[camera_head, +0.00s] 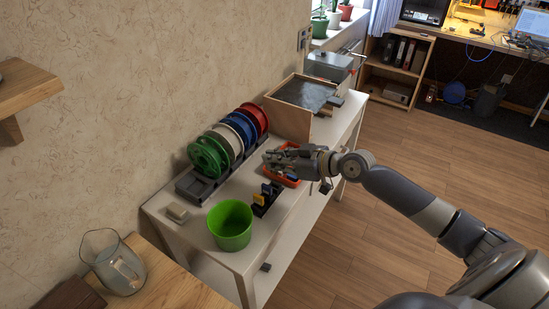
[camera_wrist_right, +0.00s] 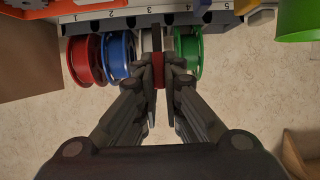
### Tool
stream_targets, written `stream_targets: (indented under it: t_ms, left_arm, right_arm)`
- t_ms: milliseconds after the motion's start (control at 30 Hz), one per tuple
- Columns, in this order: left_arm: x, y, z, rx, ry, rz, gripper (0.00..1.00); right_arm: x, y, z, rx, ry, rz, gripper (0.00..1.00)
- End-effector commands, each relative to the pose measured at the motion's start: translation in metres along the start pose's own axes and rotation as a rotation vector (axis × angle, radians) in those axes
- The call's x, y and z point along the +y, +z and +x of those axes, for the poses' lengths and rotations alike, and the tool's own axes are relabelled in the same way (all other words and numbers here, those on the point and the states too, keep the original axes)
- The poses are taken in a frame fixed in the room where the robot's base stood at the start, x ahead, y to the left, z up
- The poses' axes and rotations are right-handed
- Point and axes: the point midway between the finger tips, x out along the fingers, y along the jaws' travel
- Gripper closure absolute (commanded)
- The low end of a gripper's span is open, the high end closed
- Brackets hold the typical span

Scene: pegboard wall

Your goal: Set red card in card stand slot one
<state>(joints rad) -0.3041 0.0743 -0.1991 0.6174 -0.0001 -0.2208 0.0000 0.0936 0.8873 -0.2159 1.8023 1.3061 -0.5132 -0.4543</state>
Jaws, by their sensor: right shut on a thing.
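My right gripper (camera_head: 270,156) reaches in from the right over the table, beside the coloured spools. In the right wrist view its fingers (camera_wrist_right: 159,72) are closed on a small red card (camera_wrist_right: 158,70), seen as a narrow red strip between the tips. I cannot make out the card in the head view. The dark card stand (camera_head: 259,211) stands on the table near the green bowl, with yellow (camera_head: 259,199) and blue (camera_head: 267,190) cards upright in it. The gripper is apart from the stand, farther back along the table. My left gripper is not in view.
Green, white, blue and red spools (camera_head: 208,157) stand in a dark rack along the wall. A numbered strip (camera_wrist_right: 150,12) shows in the right wrist view. A green bowl (camera_head: 231,226), an orange tray (camera_head: 291,181) and a wooden box (camera_head: 289,121) stand nearby.

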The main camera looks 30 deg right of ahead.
Motion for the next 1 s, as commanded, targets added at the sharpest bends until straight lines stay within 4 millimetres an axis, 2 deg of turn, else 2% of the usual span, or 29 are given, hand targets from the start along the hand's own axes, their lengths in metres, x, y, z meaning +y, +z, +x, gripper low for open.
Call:
stream_targets:
  t_ms: [100,600,1000]
  left_arm:
    - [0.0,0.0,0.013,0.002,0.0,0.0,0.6]
    - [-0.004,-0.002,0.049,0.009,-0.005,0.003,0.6]
    - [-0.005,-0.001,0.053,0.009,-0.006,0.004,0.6]
  right_arm:
    - [0.0,0.016,0.006,0.0,0.0,0.002,1.0]
    - [0.0,0.059,0.024,0.001,0.001,0.0,1.0]
    - [0.0,0.06,0.025,0.001,0.0,0.0,1.0]
